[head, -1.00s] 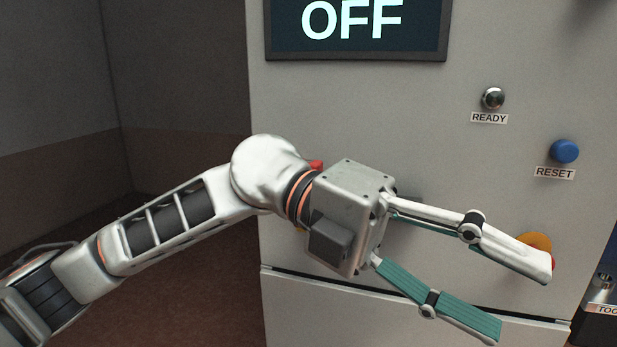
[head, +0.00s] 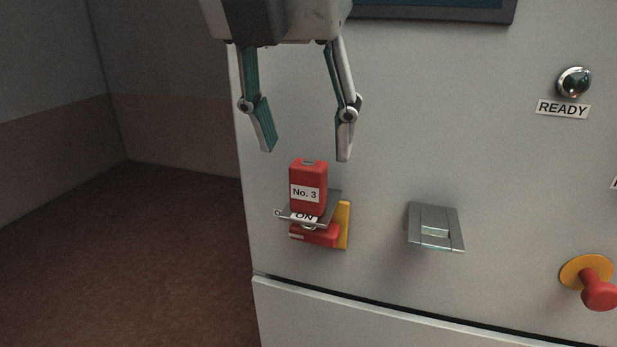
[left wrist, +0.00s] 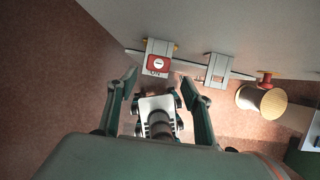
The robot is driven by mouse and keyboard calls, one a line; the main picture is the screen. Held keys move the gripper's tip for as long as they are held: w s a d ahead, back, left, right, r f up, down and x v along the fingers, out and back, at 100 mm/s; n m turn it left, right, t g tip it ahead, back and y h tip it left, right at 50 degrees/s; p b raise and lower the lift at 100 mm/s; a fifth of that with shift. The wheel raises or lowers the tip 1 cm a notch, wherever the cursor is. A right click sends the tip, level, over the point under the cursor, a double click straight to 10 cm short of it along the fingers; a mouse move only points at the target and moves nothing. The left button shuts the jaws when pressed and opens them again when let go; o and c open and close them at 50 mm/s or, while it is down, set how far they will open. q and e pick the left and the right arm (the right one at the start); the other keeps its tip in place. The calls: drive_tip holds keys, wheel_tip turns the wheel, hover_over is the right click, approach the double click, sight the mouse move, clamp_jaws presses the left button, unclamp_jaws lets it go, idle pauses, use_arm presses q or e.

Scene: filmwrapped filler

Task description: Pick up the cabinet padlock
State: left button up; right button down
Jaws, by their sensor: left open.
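The red padlock (head: 308,178), marked "No. 3", stands upright at the grey hasp of a red and yellow switch on the cabinet front. A plate marked "ON" shows just below it. The padlock also shows in the left wrist view (left wrist: 158,63), ahead of the fingers. My left gripper (head: 306,153) is open and points down. In the head view its tips are just above the padlock, one to each side; in the left wrist view (left wrist: 158,75) nothing is between them. My right gripper is not seen.
A grey latch (head: 435,228) sticks out right of the padlock, and a red knob (head: 598,290) on a yellow disc sits farther right. The READY lamp (head: 574,82) is above. Left of the cabinet (head: 400,120) is open floor (head: 130,250).

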sight(308, 164)
use_arm(q)
drive_tip(key=x, duration=0.2)
drive_tip(key=shift+w+f, duration=0.15)
drive_tip(key=shift+f, duration=0.05)
drive_tip(key=x, duration=0.2)
drive_tip(key=p+x, duration=0.1)
drive_tip(key=x, duration=0.2)
drive_tip(key=shift+w+r, duration=0.1)
drive_tip(key=shift+w, duration=0.3)
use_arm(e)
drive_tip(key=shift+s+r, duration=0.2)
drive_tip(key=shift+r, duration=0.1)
use_arm(q)
drive_tip(key=c, duration=1.4)
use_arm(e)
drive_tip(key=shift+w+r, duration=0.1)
use_arm(q)
drive_tip(key=shift+r, duration=0.2)
